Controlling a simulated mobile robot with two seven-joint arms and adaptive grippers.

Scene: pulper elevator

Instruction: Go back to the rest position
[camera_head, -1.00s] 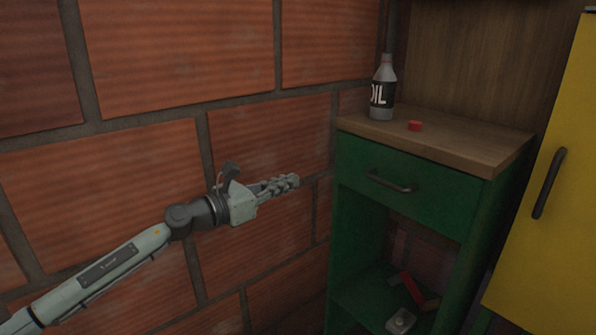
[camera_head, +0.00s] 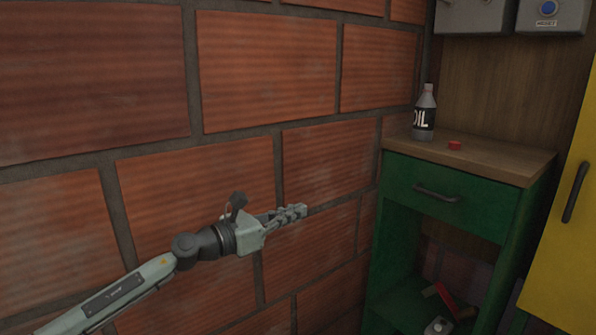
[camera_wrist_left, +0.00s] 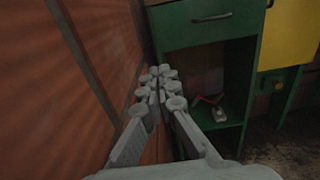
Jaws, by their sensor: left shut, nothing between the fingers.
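My left gripper (camera_head: 290,214) is shut and empty in the head view, in front of the brick wall and left of the green cabinet (camera_head: 398,220). In the left wrist view its fingers (camera_wrist_left: 160,88) are together with nothing between them, and they point along the wall toward the cabinet. My right gripper is not in either view.
A grey oil bottle (camera_head: 424,116) and a red cap (camera_head: 454,145) are on the cabinet's wooden top. The drawer (camera_head: 440,197) is shut. A red-handled item (camera_head: 446,296) lies on the open shelf. A yellow door (camera_head: 566,230) is at right. The brick wall (camera_head: 265,70) is close by.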

